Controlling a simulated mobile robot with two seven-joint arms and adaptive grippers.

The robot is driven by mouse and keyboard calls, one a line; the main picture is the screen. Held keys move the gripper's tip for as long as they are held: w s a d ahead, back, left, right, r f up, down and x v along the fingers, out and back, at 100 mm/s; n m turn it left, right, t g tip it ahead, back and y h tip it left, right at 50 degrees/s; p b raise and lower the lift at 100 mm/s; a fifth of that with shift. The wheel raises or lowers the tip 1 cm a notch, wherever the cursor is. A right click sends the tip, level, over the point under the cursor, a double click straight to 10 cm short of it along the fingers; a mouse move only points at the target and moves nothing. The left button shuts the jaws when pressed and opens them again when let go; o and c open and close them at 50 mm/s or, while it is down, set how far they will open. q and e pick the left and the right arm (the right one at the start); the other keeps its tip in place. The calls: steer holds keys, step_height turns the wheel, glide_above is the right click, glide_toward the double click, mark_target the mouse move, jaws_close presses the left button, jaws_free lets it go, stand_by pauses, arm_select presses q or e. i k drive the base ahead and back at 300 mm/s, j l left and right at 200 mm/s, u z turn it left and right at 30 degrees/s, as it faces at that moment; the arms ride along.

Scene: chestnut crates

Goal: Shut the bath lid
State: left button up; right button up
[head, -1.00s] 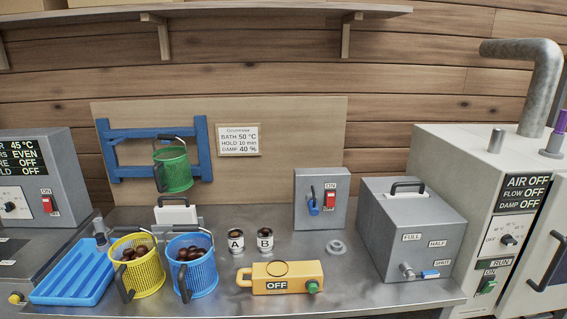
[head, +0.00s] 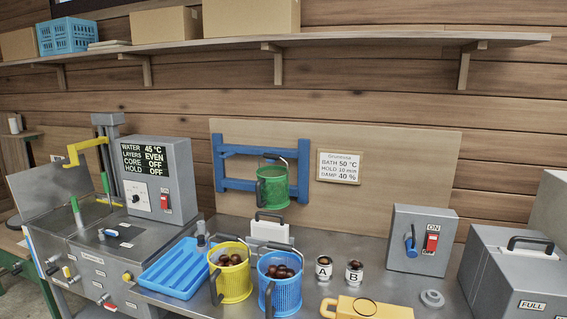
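The bath (head: 105,235) is a grey metal unit at the left of the head view. A flat grey panel (head: 50,188), which looks like its lid, stands raised and tilted at the bath's left back side. The bath's opening shows beside it, with green-handled rods (head: 76,212) standing there. The control box (head: 160,180) behind it reads water 45 °C, layers even, core off, hold off. Neither of my grippers is in view.
A yellow crank (head: 86,150) on a grey post stands behind the bath opening. A blue tray (head: 178,268), a yellow basket (head: 232,283) and a blue basket (head: 280,295) of chestnuts stand to the right. A shelf (head: 350,39) runs above.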

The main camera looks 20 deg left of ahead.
mark_target(34, 191)
steer(key=j, duration=0.85)
steer(key=k+j+z, duration=0.1)
steer(key=j, duration=0.75)
steer(key=k+j, duration=0.1)
steer(key=j, duration=1.65)
steer(key=k+j+z, duration=0.1)
steer(key=j, duration=0.75)
steer(key=k+j, duration=0.15)
steer(key=j, duration=0.7)
steer(key=k+j+z, duration=0.1)
steer(key=j, duration=0.75)
steer(key=k+j, duration=0.15)
steer(key=j, duration=0.65)
